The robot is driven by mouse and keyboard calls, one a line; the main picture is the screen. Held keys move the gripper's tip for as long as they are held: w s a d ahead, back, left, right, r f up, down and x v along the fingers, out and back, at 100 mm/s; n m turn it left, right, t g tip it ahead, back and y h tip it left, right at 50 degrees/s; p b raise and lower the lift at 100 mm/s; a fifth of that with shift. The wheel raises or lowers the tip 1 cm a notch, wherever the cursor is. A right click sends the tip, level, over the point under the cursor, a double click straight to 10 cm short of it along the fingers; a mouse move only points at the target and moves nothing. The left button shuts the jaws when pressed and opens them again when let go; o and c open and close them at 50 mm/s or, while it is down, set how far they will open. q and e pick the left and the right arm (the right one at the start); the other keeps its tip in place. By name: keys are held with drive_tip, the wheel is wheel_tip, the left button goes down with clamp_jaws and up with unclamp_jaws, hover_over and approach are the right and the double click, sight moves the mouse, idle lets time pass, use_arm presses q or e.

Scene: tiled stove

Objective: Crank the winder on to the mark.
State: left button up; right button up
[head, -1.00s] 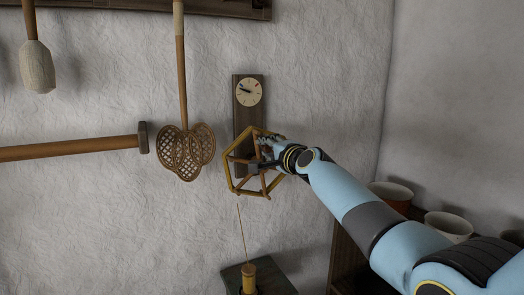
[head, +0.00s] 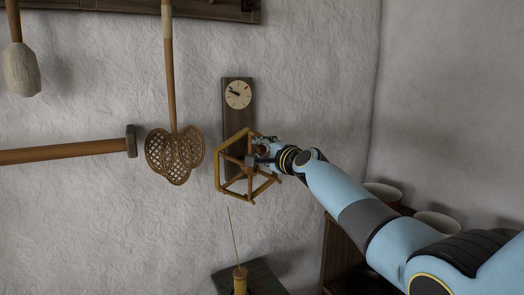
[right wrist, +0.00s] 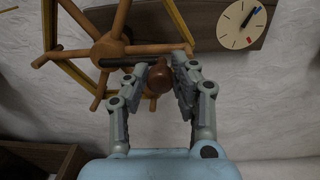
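The winder (head: 221,172), a wooden spoked wheel with yellow bands around its rim, is mounted on a dark upright board (head: 232,120). Its hub (right wrist: 107,50) and crank arm (right wrist: 128,61) show in the right wrist view. A round cream dial (head: 238,94) sits at the board's top, with a dark hand pointing upper left and a red mark at upper right; the dial also shows in the right wrist view (right wrist: 233,30). My left gripper is not in view.
A yellow spool with a thin rod (head: 240,283) stands below on a dark stand (head: 262,275). Pots (head: 438,222) stand on a shelf at right, behind my arm.

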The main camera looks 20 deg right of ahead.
drive_tip(key=o, duration=0.4)
drive_tip(key=shift+d, duration=0.1)
drive_tip(key=s, duration=0.4)
drive_tip(key=s+d, duration=0.1)
drive_tip(key=s, duration=0.7)
drive_tip(key=shift+d+r, duration=0.25)
drive_tip(key=shift+d, duration=0.05)
drive_tip(key=shift+w, duration=0.1)
